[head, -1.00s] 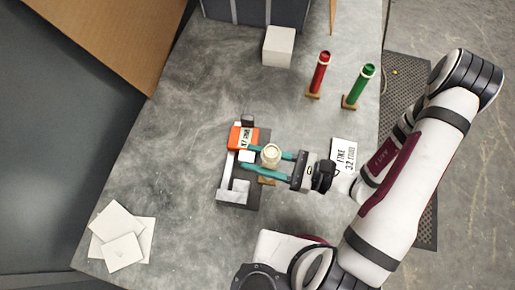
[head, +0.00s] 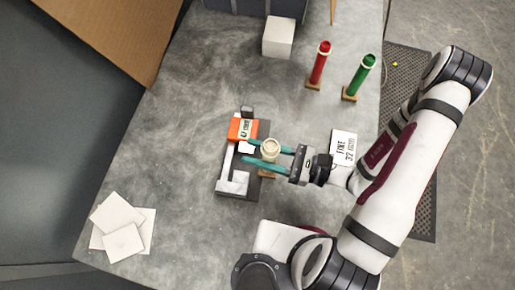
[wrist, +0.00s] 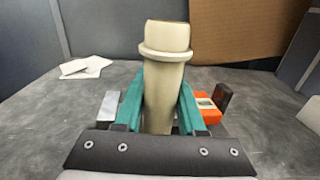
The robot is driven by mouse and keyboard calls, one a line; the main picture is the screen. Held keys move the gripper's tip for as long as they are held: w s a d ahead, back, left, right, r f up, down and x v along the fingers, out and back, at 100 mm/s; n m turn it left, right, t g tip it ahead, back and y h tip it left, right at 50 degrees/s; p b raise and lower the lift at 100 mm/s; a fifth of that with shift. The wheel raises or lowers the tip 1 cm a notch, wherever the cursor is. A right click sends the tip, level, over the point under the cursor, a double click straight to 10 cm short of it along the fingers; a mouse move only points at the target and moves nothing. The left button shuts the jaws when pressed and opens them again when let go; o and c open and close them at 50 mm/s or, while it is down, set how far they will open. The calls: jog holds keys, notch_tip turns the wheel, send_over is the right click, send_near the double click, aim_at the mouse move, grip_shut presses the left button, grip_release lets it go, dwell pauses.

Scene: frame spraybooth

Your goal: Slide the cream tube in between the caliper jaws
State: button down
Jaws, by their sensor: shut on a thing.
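My gripper (head: 262,154) has its teal fingers shut on the cream tube (head: 269,150), one finger on each side. The tube is upright with a collared top; it also shows in the wrist view (wrist: 163,85). Its lower end is hidden by the fingers and the gripper body. The caliper lies just left of the tube on a dark base, with an orange body (head: 240,130) and a pale grey jaw block (head: 233,183). The fingertips reach over the gap between these two parts. In the head view the tube sits to the right of that gap.
A wooden foot (head: 267,173) shows below the tube. A red tube (head: 319,66) and a green tube (head: 359,76) stand at the back right. A white block (head: 278,37) and white tiles (head: 122,226) lie farther off.

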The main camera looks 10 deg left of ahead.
jog(key=a, duration=0.6)
jog(key=shift+s, duration=0.3)
dwell(2.0)
jog(key=shift+f, duration=0.1)
jog(key=shift+c, duration=2.1)
grip_release()
jog(key=d, duration=1.5)
jog(key=shift+s+d, duration=0.35)
jog(key=shift+d, duration=0.05)
